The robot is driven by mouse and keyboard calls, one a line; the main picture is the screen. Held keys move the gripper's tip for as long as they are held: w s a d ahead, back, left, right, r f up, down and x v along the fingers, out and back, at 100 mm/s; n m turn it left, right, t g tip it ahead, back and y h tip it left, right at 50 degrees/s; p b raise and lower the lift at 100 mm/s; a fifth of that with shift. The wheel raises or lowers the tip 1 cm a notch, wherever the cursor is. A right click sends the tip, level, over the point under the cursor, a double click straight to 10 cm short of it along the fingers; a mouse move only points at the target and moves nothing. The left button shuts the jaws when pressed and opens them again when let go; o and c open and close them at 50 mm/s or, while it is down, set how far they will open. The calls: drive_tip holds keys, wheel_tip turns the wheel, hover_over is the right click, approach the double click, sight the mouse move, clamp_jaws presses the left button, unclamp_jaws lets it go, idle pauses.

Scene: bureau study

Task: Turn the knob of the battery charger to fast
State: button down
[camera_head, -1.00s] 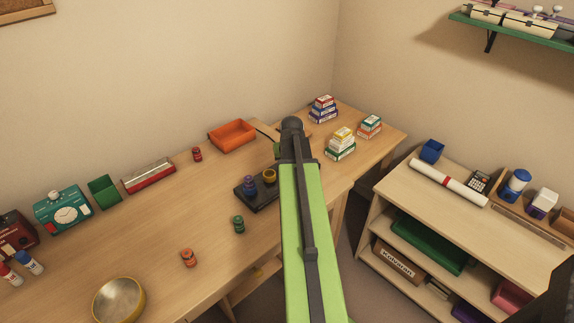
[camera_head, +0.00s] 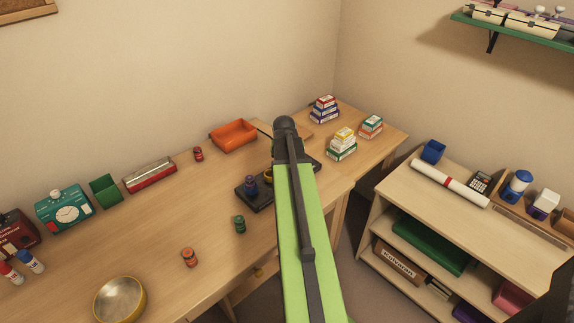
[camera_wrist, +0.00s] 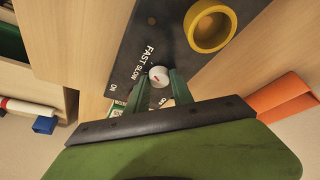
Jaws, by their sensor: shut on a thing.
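The battery charger (camera_head: 258,203) is a dark flat box on the wooden desk, partly hidden behind my arm in the head view. In the wrist view its dark panel (camera_wrist: 168,30) carries the words FAST and SLOW, and ON marks. The small pale knob (camera_wrist: 158,73) with a red mark sits beside the words FAST and SLOW. My gripper (camera_wrist: 159,82) has its green fingers on either side of the knob, shut on it. I cannot tell exactly which word the red mark points to. In the head view the fingertips are hidden by my arm.
A green battery (camera_head: 240,224) is nearby on the desk. An orange tray (camera_head: 234,135) and stacked small boxes (camera_head: 341,147) are farther back.

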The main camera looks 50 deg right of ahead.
drive_tip(key=c, duration=1.1)
unclamp_jaws()
drive_tip(key=shift+a, duration=0.1)
drive_tip(key=p+v, duration=1.6)
drive_tip(key=v, duration=0.1)
drive_tip(key=shift+r, duration=0.25)
